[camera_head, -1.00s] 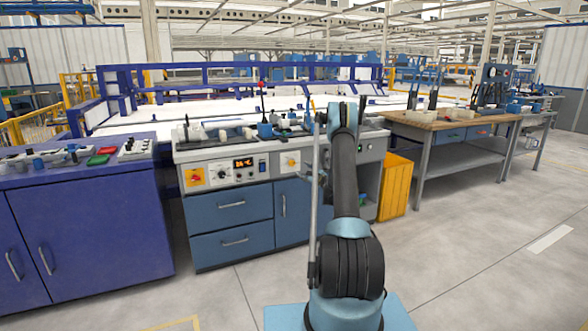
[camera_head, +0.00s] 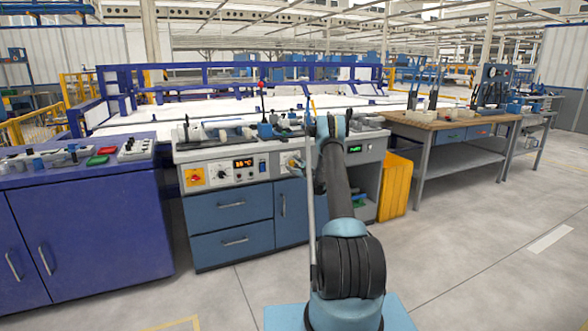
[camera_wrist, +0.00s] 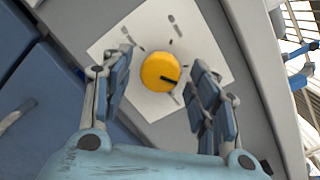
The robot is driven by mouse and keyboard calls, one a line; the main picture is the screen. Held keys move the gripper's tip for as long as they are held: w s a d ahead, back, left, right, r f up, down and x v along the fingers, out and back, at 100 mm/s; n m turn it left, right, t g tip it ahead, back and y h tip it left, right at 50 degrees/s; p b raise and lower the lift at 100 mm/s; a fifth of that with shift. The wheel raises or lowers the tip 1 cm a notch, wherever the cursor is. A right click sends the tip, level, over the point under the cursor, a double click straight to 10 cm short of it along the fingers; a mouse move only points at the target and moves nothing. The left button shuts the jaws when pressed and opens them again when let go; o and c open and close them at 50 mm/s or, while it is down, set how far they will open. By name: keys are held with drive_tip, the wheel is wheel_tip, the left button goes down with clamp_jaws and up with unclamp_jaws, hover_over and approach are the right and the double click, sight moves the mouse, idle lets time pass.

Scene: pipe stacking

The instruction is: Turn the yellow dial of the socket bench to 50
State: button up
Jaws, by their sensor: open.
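The yellow dial (camera_wrist: 160,72) is round with a dark pointer mark and sits on a white plate (camera_wrist: 120,40) with printed marks, on the grey front of the socket bench (camera_head: 215,156). In the wrist view the dial lies between the fingers of my gripper (camera_wrist: 160,92), a little beyond the tips. My gripper is open, with a gap on both sides of the dial, and holds nothing. The pointer points toward the lower right in the wrist view.
A blue cabinet (camera_head: 85,235) stands left. The floor at right is clear.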

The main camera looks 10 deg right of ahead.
drive_tip(key=c, duration=1.1)
drive_tip(key=shift+o, duration=0.2)
drive_tip(key=shift+a+n, duration=0.1)
drive_tip(key=shift+n, duration=2)
drive_tip(key=o, duration=1.1)
drive_tip(key=shift+c, duration=0.2)
drive_tip(key=shift+g, duration=0.3)
drive_tip(key=shift+s, duration=0.1)
